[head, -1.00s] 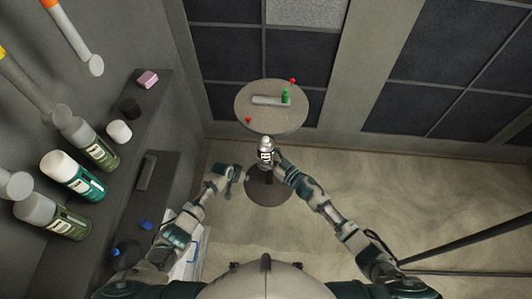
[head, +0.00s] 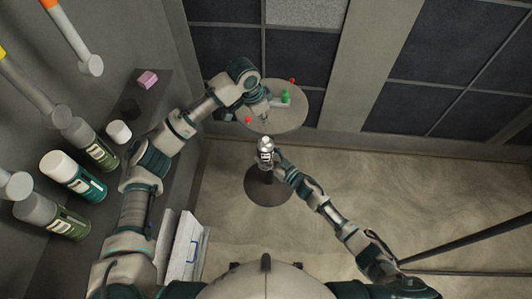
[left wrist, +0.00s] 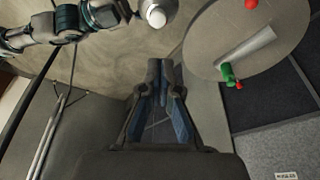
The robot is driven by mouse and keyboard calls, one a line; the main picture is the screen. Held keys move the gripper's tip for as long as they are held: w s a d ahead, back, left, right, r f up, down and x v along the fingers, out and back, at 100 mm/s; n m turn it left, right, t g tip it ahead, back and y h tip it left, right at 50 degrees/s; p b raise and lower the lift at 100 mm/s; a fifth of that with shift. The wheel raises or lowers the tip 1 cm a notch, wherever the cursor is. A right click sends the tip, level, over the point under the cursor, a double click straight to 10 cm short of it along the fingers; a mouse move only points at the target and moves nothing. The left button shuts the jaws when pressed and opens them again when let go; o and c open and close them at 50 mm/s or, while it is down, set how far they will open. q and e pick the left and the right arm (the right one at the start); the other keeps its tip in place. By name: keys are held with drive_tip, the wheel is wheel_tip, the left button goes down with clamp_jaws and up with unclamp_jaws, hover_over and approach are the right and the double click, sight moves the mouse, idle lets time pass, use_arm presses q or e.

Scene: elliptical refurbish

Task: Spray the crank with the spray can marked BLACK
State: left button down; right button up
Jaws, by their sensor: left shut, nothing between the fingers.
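The crank, a light grey bar (head: 279,104) with a green handle (head: 285,95), lies on a round grey table (head: 296,120). In the left wrist view the crank bar (left wrist: 250,50) and green handle (left wrist: 228,73) are to the right of my left gripper (left wrist: 160,66). My left gripper is shut and empty; in the head view it (head: 265,116) is over the table's near left part, short of the crank. My right gripper (head: 275,157) is shut around a spray can (head: 265,147), upright in front of the table. The can's label is too small to read. Its pale top (left wrist: 157,16) shows in the left wrist view.
Red knobs (head: 248,120) are on the table. Several larger cans (head: 75,175) stand along the left wall, with a pink block (head: 147,80) and a white lidded item (head: 118,131) on the dark shelf. White drawers or boxes (head: 185,245) stand below.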

sight(265, 138)
use_arm(q)
drive_tip(key=shift+s+f, duration=0.2)
drive_tip(key=shift+f, duration=2.95)
drive_tip(key=shift+f, duration=0.2)
drive_tip(key=shift+f, duration=1.05)
drive_tip(key=shift+r, duration=2.55)
